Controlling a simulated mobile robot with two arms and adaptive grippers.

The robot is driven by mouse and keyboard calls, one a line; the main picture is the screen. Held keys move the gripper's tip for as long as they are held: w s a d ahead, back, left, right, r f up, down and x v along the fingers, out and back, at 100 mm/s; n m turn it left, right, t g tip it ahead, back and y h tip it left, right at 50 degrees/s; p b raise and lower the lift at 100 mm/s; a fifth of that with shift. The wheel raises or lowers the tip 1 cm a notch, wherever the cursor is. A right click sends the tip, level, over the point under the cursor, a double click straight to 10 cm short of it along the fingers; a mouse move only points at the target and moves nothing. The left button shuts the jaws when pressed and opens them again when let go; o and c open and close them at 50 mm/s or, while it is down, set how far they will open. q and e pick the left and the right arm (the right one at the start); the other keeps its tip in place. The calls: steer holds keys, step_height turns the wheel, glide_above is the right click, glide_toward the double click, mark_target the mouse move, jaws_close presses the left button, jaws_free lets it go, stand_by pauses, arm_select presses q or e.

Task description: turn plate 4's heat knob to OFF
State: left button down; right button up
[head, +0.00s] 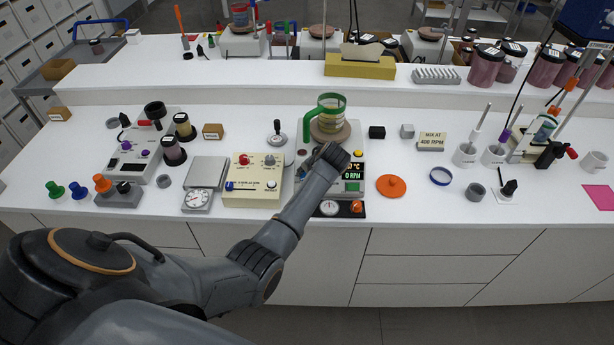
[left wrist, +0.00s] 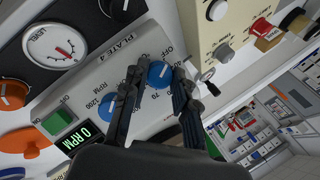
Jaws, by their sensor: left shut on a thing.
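The plate 4 panel (left wrist: 115,68) is grey-white and shows tilted in the left wrist view. Its heat knob (left wrist: 160,73) is blue, with OFF, 40 and 70 printed around it. My left gripper (left wrist: 158,80) is shut on this knob, one finger on each side. Where the knob points is hard to read. A second blue knob (left wrist: 106,106), with OFF and 1200 by it, sits beside the left finger. In the head view my left gripper (head: 334,155) covers the panel's knobs. A green-banded beaker (head: 331,104) stands on the plate. My right gripper is out of view.
A level gauge (left wrist: 56,46) and an orange knob (left wrist: 12,92) lie along the panel's front. A green display (left wrist: 84,138) reads 0 RPM. A cream control box (head: 252,188) stands close on the left. An orange lid (head: 391,187) lies right, with bare counter around it.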

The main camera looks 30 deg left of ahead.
arm_select(q)
steer(key=shift+n, duration=0.4)
steer(key=shift+h, duration=0.3)
steer(key=c, duration=1.1)
jaws_free()
steer(key=shift+o, duration=0.2)
steer(key=v, duration=1.2)
